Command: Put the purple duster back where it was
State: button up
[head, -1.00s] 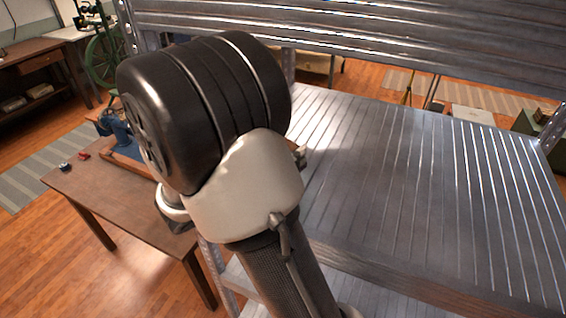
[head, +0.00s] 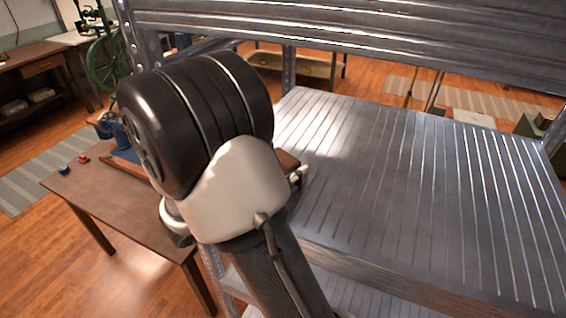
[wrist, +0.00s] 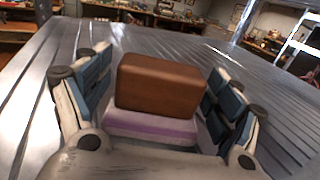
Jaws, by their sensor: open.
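The purple duster (wrist: 160,85) is a brown block on a purple-and-pale base. In the wrist view it sits upright between the two fingers of my gripper (wrist: 158,78), with the ridged metal shelf behind it. My gripper is open, with a finger on each side of the duster. Whether the base rests fully on the shelf is hidden by the gripper body. In the head view my arm hides most of this area; only a small brown edge, likely the duster (head: 288,163), shows just right of my wrist.
The grey metal shelf (head: 400,180) is broad and bare to the right. Another shelf board (head: 380,35) hangs above its back. A brown table (head: 110,205) with a blue vise-like tool stands lower left. A metal post (head: 215,270) rises near my arm.

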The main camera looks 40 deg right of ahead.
jog(key=shift+r, duration=0.25)
jog(key=a+p, duration=0.2)
jog(key=a, duration=0.9)
jog(key=shift+a+f, duration=0.1)
jog(key=shift+a, duration=0.15)
jog(key=shift+s+a, duration=0.1)
jog(key=shift+a, duration=0.05)
jog(key=s+m+g+y, duration=0.1)
jog(key=s, duration=0.1)
jog(key=s+d+m+g+y, duration=0.1)
jog(key=s+m, duration=0.1)
jog(key=s+m+g+y, duration=0.1)
jog(key=s+m+y, duration=0.1)
jog(key=shift+s+d+r, duration=0.25)
jog(key=shift+r, duration=0.15)
jog(key=s+a+f+m+t+y, duration=0.2)
jog(key=s+a+m+y, duration=0.3)
jog(key=s+m+y, duration=0.35)
jog(key=a+r+m+t+y, duration=0.4)
jog(key=a+t+y, duration=0.1)
jog(key=a, duration=0.3)
jog(key=shift+w+t, duration=0.25)
jog(key=shift+t, duration=0.15)
